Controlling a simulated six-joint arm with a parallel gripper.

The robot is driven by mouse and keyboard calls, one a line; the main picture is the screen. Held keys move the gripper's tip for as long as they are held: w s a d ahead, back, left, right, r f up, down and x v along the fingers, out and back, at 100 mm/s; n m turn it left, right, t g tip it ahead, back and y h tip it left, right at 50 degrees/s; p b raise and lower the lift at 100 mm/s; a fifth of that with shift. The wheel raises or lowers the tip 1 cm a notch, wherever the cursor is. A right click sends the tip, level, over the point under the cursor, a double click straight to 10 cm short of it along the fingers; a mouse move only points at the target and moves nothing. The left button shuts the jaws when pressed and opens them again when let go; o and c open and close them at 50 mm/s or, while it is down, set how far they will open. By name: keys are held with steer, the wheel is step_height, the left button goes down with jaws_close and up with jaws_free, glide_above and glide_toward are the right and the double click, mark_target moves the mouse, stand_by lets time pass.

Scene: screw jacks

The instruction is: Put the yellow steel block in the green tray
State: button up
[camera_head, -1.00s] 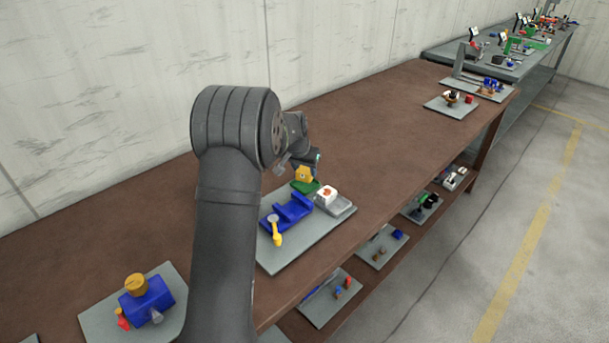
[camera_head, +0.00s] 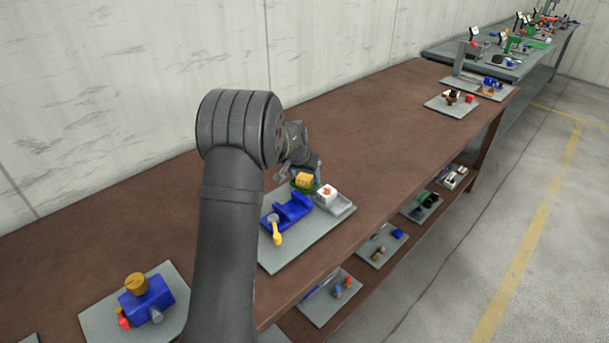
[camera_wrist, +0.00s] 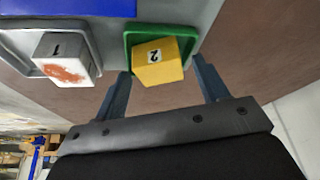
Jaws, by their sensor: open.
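The yellow steel block (camera_wrist: 158,63), marked 2, sits in the green tray (camera_wrist: 189,36) in the wrist view, turned at an angle to the tray's sides. The block also shows in the head view (camera_head: 304,180), above a sliver of the green tray (camera_head: 316,187). My gripper (camera_wrist: 163,79) is open, with one finger on each side of the block and a gap to the block on both sides. In the head view my gripper is partly hidden behind the block and my arm.
A white block marked 1 with an orange patch (camera_wrist: 64,60) stands in a grey tray (camera_wrist: 91,37) beside the green tray. A blue vise-like fixture (camera_head: 287,212) with a yellow handle (camera_head: 277,232) is close by on the grey plate (camera_head: 315,240). Brown table lies clear to the right.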

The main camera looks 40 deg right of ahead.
steer(key=v, duration=1.2)
steer(key=x, duration=1.2)
steer(key=shift+r, duration=1.4)
steer(key=shift+f, duration=0.1)
